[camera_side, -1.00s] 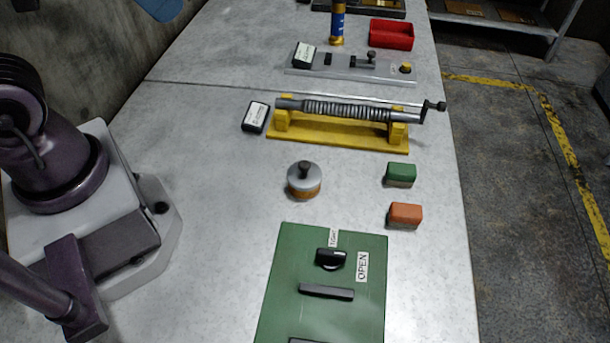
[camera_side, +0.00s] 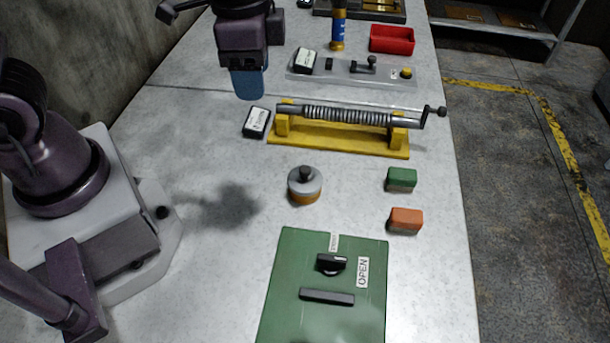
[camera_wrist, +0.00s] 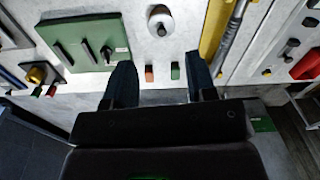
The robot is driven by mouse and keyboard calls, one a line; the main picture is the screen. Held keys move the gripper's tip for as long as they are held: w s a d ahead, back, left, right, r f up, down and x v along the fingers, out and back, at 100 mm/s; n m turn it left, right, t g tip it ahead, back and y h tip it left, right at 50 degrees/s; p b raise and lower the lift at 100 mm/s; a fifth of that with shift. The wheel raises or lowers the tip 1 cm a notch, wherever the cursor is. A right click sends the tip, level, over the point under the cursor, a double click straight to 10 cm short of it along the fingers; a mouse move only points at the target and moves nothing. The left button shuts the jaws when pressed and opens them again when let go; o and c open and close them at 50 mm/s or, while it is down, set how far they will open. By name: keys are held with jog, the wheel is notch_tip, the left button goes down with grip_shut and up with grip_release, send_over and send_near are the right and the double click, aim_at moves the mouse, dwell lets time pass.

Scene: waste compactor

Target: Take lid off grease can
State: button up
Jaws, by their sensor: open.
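The grease can (camera_side: 303,194) is a small round can with an orange-brown body, standing on the table between the yellow-framed device and the green panel. Its grey lid (camera_side: 305,181) with a dark knob is on top. In the wrist view the lid (camera_wrist: 160,21) shows beyond the fingers, near the top middle. My gripper (camera_side: 247,84) is in the air above the table, left of and behind the can in the side view. In the wrist view its two dark fingers (camera_wrist: 160,75) are spread apart with nothing between them.
A green block (camera_side: 401,178) and an orange block (camera_side: 405,219) lie right of the can. A yellow stand (camera_side: 340,138) with a ribbed bar is behind it. The green panel (camera_side: 270,300) with a knob and handle is in front. The table left of the can is clear.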

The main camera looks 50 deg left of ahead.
jog(key=w+d+f+m+g, duration=0.1)
jog(key=w+d+f+m, duration=0.3)
jog(key=f+m, duration=0.3)
jog(key=m, duration=0.4)
send_over(305, 168)
jog(key=shift+t, duration=0.3)
jog(key=f, duration=0.7)
jog(key=shift+w+d+f, duration=0.1)
jog(key=shift+w+f, duration=0.1)
jog(key=shift+w, duration=0.05)
jog(key=shift+s+f, duration=0.15)
jog(key=shift+f, duration=1.25)
jog(key=shift+s+f, duration=0.1)
jog(key=shift+f, duration=1.25)
jog(key=shift+c, duration=0.3)
grip_shut()
